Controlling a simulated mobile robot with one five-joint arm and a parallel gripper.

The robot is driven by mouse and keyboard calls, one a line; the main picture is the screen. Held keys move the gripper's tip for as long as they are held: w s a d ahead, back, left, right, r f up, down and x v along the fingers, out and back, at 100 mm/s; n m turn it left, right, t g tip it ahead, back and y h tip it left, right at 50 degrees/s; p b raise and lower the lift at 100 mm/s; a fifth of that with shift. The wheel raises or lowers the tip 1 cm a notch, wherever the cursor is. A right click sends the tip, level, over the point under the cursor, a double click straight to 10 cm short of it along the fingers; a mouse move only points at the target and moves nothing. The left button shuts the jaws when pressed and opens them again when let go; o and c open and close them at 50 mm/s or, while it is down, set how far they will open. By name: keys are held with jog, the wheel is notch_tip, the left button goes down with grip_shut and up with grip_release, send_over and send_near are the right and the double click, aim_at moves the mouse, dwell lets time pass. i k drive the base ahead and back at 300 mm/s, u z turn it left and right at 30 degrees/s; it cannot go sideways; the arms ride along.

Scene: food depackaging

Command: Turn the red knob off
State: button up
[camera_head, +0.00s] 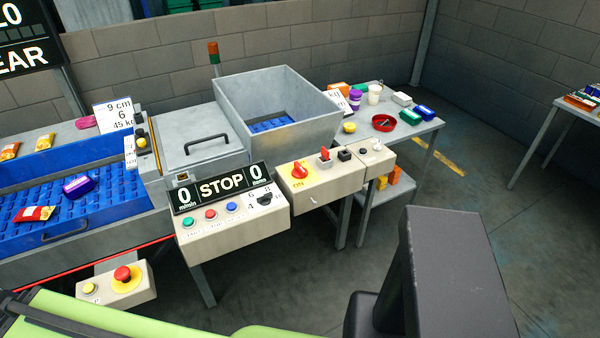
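The red knob (299,171) sits on a yellow plate on top of the beige control box (322,183), right of the middle of the machine. The word "ON" shows on the plate in front of the knob. The knob's exact angle is too small to read with certainty. My green arm parts and a dark grey block of my body cross the bottom of the picture. My gripper's fingertips do not show. Nothing touches the knob.
A second box (232,228) holds coloured buttons and a black dial under a "STOP" display (221,187). A red stop button (122,274) is lower left. The metal hopper (290,85) stands behind. A side table (413,128) holds several packages. Floor is clear at right.

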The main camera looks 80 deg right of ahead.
aim_at(299, 171)
jog(key=u, duration=0.05)
jog(key=k, duration=0.95)
jog(key=z, duration=0.15)
jog(key=i, duration=0.5)
